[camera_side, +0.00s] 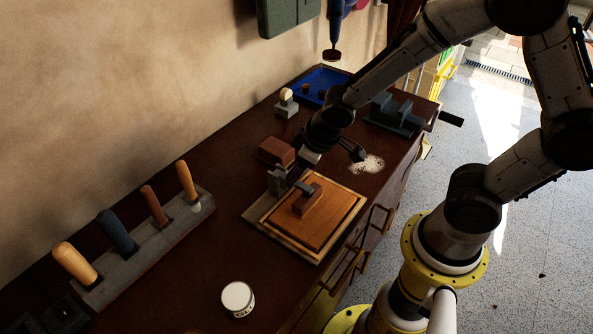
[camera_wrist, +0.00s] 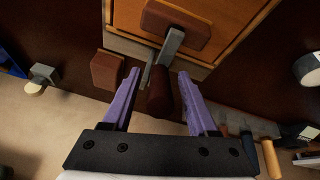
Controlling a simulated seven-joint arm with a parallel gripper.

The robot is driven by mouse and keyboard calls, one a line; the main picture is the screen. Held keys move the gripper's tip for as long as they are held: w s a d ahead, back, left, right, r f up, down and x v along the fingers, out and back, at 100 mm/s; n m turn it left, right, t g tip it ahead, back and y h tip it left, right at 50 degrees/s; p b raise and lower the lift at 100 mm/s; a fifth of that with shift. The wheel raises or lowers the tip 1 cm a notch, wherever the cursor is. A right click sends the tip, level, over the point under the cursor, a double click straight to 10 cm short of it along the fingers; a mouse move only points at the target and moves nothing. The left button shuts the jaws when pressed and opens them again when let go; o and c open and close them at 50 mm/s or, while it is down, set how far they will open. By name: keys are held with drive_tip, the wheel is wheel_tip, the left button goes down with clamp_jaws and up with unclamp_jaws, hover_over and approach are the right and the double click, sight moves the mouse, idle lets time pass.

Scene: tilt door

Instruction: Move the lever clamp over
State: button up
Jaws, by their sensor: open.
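The lever clamp shows in the wrist view as a grey bar (camera_wrist: 171,48) with a dark red-brown handle (camera_wrist: 160,97). The bar's far end reaches over the brown block (camera_wrist: 187,20) on the wooden tilt door. In the side view the clamp's grey base (camera_side: 277,182) stands at the door's edge, and the door (camera_side: 326,222) lies flat in its frame. My gripper (camera_wrist: 158,77) is open with purple fingers on either side of the handle, with visible gaps. In the side view my gripper (camera_side: 297,168) is close above the clamp and partly hides it.
A red-brown block (camera_wrist: 107,70) lies just left of the fingers in the wrist view. The side view shows a tool rack (camera_side: 150,250), a white can (camera_side: 238,298), a vise (camera_side: 397,114) and a blue tray (camera_side: 318,84). The wall runs along the table's back.

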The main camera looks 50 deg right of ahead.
drive_tip(key=shift+w+f, duration=0.2)
drive_tip(key=shift+f, duration=0.25)
clamp_jaws()
idle(1.2)
